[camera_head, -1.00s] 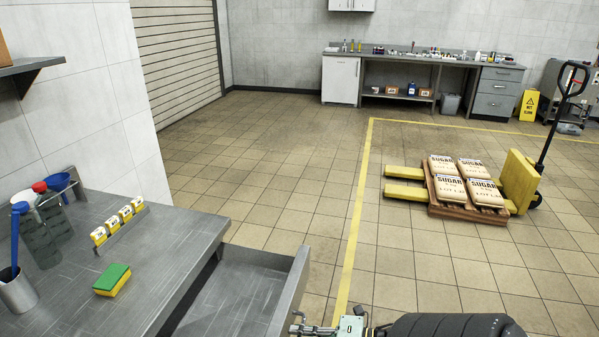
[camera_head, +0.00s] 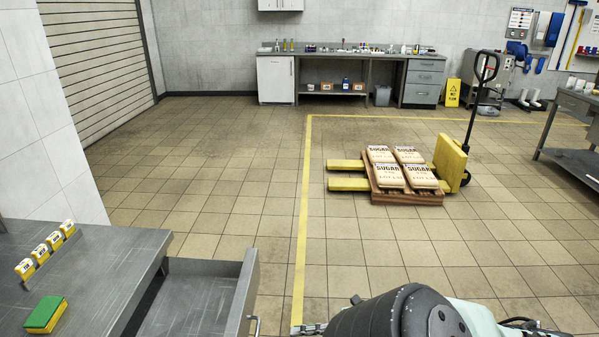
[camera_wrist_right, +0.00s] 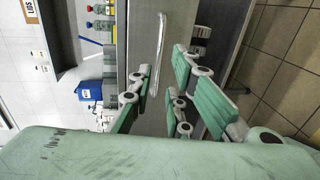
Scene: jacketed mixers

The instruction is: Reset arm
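My right arm (camera_head: 400,315) comes in at the bottom of the head view, right of the pulled-out drawer (camera_head: 195,302). In the right wrist view my right gripper (camera_wrist_right: 165,75) has its green fingers apart, with nothing held between them. The drawer's light handle bar (camera_wrist_right: 161,50) shows beyond the gap between the fingers. In the head view the handle (camera_head: 257,326) is partly cut off and lies left of the arm, apart from it. My left gripper is not in view.
The steel counter (camera_head: 105,275) at left carries a green-yellow sponge (camera_head: 45,314) and a rack of small yellow boxes (camera_head: 46,249). A pallet jack (camera_head: 452,165) with sugar sacks (camera_head: 403,168) stands mid-floor. A steel table (camera_head: 575,125) is at right. Wide floor is clear.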

